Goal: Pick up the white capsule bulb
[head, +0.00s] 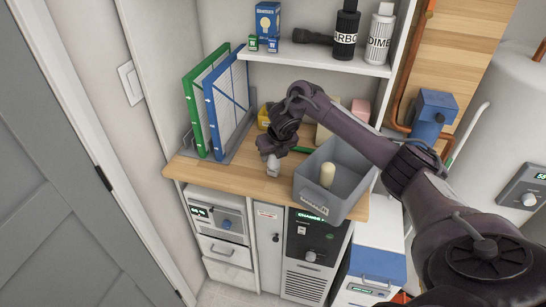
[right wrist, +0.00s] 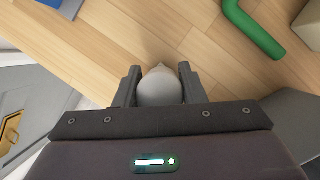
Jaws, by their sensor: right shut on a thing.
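The white capsule bulb (right wrist: 160,88) sits between the two fingers of my right gripper (right wrist: 160,92) in the right wrist view. The fingers are shut on it from both sides. In the head view my right gripper (head: 272,158) is over the wooden counter (head: 232,173), left of the grey bin, and the pale bulb (head: 273,166) shows at its tip. I cannot tell whether the bulb touches the counter. My left gripper is not in view.
A grey bin (head: 340,203) with a cream cylinder (head: 327,174) inside stands right of the gripper. Green (head: 196,112) and blue (head: 226,105) framed panels stand at the left. A green bent tube (right wrist: 252,30) lies on the counter. A shelf (head: 300,57) with bottles is above.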

